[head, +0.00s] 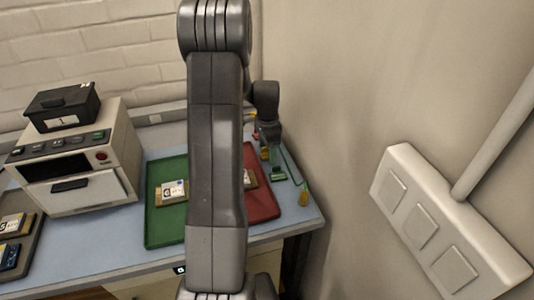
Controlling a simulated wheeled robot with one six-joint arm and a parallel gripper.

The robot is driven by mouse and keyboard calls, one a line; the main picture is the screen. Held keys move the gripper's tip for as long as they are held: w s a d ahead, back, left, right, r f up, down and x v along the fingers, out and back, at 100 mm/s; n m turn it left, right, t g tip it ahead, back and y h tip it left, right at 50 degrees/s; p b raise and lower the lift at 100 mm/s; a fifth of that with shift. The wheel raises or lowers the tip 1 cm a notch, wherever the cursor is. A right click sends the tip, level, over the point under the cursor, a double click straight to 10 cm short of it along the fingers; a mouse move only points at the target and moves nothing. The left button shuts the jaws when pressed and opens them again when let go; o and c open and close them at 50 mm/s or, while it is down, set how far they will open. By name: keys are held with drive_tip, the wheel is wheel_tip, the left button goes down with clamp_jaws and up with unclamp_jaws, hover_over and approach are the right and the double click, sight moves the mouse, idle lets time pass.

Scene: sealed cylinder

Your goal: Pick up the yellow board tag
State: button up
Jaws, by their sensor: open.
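My gripper (270,138) is small and dark at the far right part of the table, partly behind my own arm. Its fingers are hard to make out; the jaws are open. A small yellow piece (265,153) shows just below the gripper, near the back of the red tray. Another yellow piece (304,198) stands near the table's right edge. I cannot tell which of these is the yellow board tag, or whether the gripper touches the nearer piece. A small green piece (279,173) lies right of the red tray.
My arm crosses the middle of the view. It covers parts of the green tray (160,225) and red tray (263,208), which hold small boards. A beige machine (85,180) with a black box (62,106) on top stands left. A wall closes the right side.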

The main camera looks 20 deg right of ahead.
drive_tip(key=shift+c, duration=0.2)
drive_tip(key=c, duration=1)
drive_tip(key=shift+r, duration=0.1)
